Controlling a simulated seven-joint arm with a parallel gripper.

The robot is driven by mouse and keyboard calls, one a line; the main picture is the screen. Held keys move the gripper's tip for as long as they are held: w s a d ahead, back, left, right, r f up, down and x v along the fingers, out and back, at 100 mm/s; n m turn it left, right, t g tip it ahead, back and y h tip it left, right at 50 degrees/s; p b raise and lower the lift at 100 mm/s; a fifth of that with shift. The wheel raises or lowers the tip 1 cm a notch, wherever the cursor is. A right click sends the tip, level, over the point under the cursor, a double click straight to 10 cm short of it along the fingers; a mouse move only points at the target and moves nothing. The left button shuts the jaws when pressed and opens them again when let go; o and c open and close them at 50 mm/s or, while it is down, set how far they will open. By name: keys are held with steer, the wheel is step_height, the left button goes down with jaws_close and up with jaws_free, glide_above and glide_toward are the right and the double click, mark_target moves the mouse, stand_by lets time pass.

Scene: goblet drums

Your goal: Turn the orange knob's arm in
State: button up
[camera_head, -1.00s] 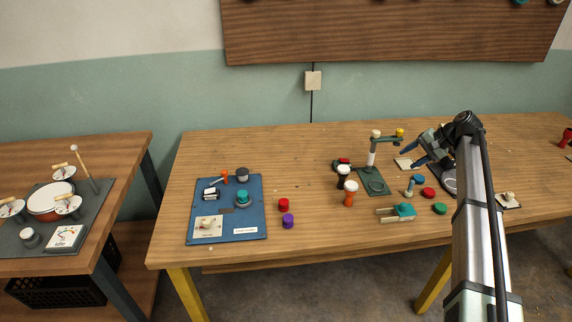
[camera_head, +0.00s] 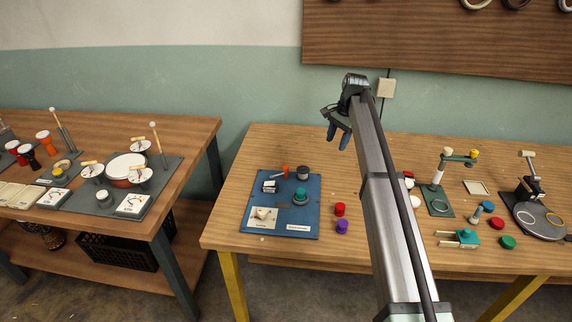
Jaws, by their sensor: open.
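The orange knob (camera_head: 285,170) is at the back of the blue board (camera_head: 285,205) on the large wooden table, in the head view. Its arm extends to the lower left of the knob, but it is small and its exact angle is hard to tell. My gripper (camera_head: 338,140) is open, its blue-grey fingers pointing down, above the table behind and to the right of the blue board. It is apart from the knob and holds nothing that I can see.
The blue board also bears a dark grey round pot (camera_head: 303,172), a teal knob (camera_head: 300,197) and a small black-and-white box (camera_head: 270,187). Red (camera_head: 340,209) and purple (camera_head: 342,227) pieces stand right of the board. A green stand (camera_head: 437,190) is farther right.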

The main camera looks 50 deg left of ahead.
step_height(320, 180, up, 2)
steer(key=t+h, duration=0.1)
glide_above(286, 166)
step_height(286, 166, down, 14)
steer(key=shift+s+r, duration=0.1)
steer(key=shift+r, duration=0.1)
steer(key=shift+c, duration=0.5)
jaws_close()
